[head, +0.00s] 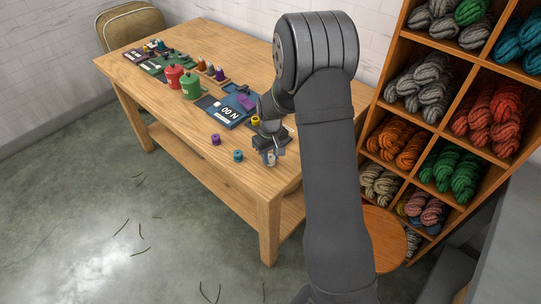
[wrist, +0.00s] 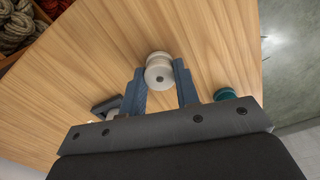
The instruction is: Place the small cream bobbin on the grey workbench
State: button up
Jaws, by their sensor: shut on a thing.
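The small cream bobbin (wrist: 158,72) is held between the two blue-grey fingertips of my gripper (wrist: 160,78), which is shut on it. In the head view, my gripper (head: 270,155) is over the near right end of the bench, and the bobbin is small and partly hidden there. The workbench (head: 262,188) looks wood-coloured, not grey, with a lower shelf. Its top (wrist: 105,55) lies behind the bobbin in the wrist view. I cannot tell whether the bobbin touches it.
A teal bobbin (head: 238,155) stands close left of my gripper, with a purple bobbin (head: 215,139) farther left. A yellow spool (head: 255,121) and a blue board (head: 227,110) lie behind. Red (head: 174,77) and green (head: 190,86) canisters stand farther back. A yarn shelf (head: 408,110) rises at right.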

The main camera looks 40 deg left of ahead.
aim_at(270, 155)
jog(key=shift+f, duration=0.15)
jog(key=o, duration=0.9)
jog(key=shift+o, duration=0.2)
notch_tip(270, 155, up, 16)
jog(key=shift+w+a, duration=0.25)
jog(key=shift+a, duration=0.15)
jog(key=shift+o, duration=0.5)
jog(key=shift+r, duration=0.7)
